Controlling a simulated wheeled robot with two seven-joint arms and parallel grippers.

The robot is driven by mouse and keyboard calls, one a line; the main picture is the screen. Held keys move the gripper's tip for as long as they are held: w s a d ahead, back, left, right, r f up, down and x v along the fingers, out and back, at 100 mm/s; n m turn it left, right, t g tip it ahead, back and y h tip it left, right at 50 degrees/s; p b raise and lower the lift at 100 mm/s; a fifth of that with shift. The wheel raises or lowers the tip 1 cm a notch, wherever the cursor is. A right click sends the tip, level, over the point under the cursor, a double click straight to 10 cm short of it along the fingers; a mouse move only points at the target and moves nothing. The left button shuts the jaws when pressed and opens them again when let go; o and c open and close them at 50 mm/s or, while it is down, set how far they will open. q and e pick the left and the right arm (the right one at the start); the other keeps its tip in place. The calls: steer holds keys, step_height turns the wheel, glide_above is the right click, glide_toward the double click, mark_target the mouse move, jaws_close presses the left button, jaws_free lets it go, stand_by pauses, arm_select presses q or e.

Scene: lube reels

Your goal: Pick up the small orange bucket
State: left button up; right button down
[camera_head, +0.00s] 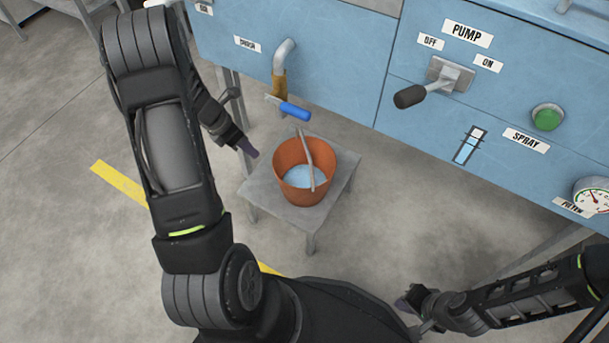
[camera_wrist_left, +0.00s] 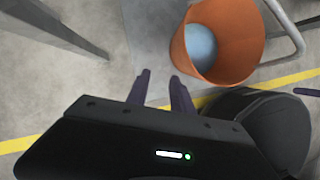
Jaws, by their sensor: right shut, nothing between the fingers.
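The small orange bucket (camera_head: 294,194) stands upright on a small grey stool below a spout. It holds light blue liquid, and its grey handle crosses over the opening. The bucket also shows at the upper right in the left wrist view (camera_wrist_left: 243,50), with the handle out to its right. My left gripper (camera_head: 250,152) is just left of the bucket, near rim height. In the left wrist view its two dark fingers (camera_wrist_left: 161,78) are apart with nothing between them, and the bucket is beyond them to the right. My right gripper (camera_head: 405,302) is low at the lower right, away from the bucket.
A spout (camera_head: 283,58) with a blue valve lever (camera_head: 294,111) hangs above the bucket. A blue pump panel (camera_head: 340,60) stands behind, with a lever (camera_head: 425,90) sticking out. Open floor lies in front.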

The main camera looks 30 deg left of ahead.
mark_target(288, 144)
arm_select(q)
steer(key=w+d+b, duration=0.1)
steer(key=w+d, duration=0.4)
steer(key=w, duration=0.1)
steer(key=shift+w, duration=0.3)
steer(key=shift+d, duration=0.15)
steer(key=b+x, duration=0.2)
steer(key=x, duration=0.1)
steer(key=b+x, duration=0.1)
steer(key=x, duration=0.1)
steer(key=shift+w+d, duration=0.25)
steer(key=shift+w, duration=0.15)
steer(key=shift+c, duration=0.6)
jaws_close()
stand_by(0.6)
